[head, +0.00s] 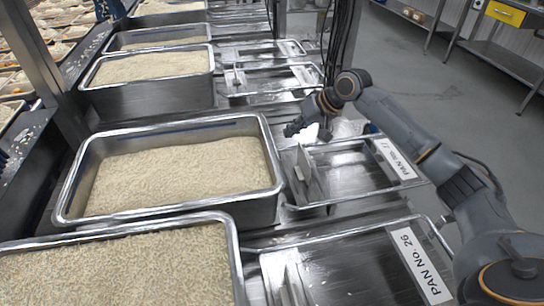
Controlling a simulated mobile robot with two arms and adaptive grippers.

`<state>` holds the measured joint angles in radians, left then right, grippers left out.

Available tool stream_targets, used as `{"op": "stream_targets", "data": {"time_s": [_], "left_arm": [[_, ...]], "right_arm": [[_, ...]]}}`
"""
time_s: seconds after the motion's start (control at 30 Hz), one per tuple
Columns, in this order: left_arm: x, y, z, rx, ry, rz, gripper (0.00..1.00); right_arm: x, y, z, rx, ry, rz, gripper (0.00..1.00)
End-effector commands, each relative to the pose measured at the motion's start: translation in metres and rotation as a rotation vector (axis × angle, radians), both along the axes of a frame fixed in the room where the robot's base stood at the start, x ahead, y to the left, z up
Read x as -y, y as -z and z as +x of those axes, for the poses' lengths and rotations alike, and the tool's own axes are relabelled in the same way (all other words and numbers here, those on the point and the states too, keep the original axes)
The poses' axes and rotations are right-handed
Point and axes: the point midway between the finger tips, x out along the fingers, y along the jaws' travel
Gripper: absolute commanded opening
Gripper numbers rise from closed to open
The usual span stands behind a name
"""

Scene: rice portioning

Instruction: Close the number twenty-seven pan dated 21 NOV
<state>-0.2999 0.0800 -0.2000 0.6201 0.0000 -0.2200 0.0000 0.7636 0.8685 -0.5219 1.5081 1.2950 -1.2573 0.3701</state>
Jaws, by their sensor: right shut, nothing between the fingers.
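An open metal pan (268,190) full of pale rice (180,175) stands left of centre. To its right lies a metal tray-like frame (345,190) with a white label (394,158) that seems to read PAN No. 27; the last digit is blurred. An upright metal plate (311,178) stands at the frame's left end, beside the pan. No date is legible. My right gripper (295,130) is shut and empty, above the far left corner of the frame, near a small white patch. I cannot tell whether it touches anything. My left gripper is not in view.
A nearer rice pan (236,262) sits beside a frame labelled PAN No. 26 (420,265). More rice pans (212,70) and frames stand farther back. Grey floor (420,80) is open at the right, before metal benches (500,65).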

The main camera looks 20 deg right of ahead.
Motion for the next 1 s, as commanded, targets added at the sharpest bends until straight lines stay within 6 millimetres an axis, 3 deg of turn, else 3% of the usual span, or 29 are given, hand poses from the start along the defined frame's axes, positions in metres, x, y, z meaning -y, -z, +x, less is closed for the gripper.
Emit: {"op": "stream_targets", "data": {"time_s": [0.07, 0.27, 0.7, 1.0], "left_arm": [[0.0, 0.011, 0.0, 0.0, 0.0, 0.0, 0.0], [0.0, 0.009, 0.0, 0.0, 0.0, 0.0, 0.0], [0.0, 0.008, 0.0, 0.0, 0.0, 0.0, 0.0], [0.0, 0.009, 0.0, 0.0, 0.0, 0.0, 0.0]], "right_arm": [[0.0, 0.01, 0.0, 0.001, 0.0, 0.0, 0.0], [-0.007, 0.021, 0.008, -0.001, 0.0, 0.003, 0.0], [-0.035, 0.078, 0.042, 0.001, 0.001, 0.001, 0.0], [-0.039, 0.088, 0.048, 0.002, 0.001, 0.0, 0.0]]}}
